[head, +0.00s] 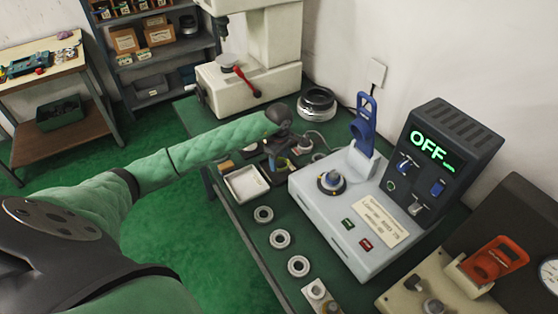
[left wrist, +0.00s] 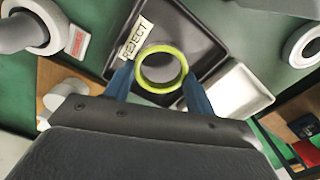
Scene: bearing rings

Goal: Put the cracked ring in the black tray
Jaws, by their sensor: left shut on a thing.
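My left gripper (left wrist: 158,78) is shut on a ring (left wrist: 161,90) with a yellow-green rim, held between its two blue fingers. I cannot make out a crack on it. In the left wrist view the ring appears over the black tray (left wrist: 207,48), which has a REJECT label (left wrist: 137,38). The gap between ring and tray is hard to judge. In the head view my left gripper (head: 284,157) is small and low over the far part of the bench, hiding most of the black tray and the ring. My right gripper is not in view.
A white tray (head: 245,183) is next to the black one; it also shows in the left wrist view (left wrist: 238,90). Three rings (head: 264,214) (head: 280,239) (head: 298,266) lie along the bench's front edge. A grey machine (head: 330,225) with an OFF display stands to the right.

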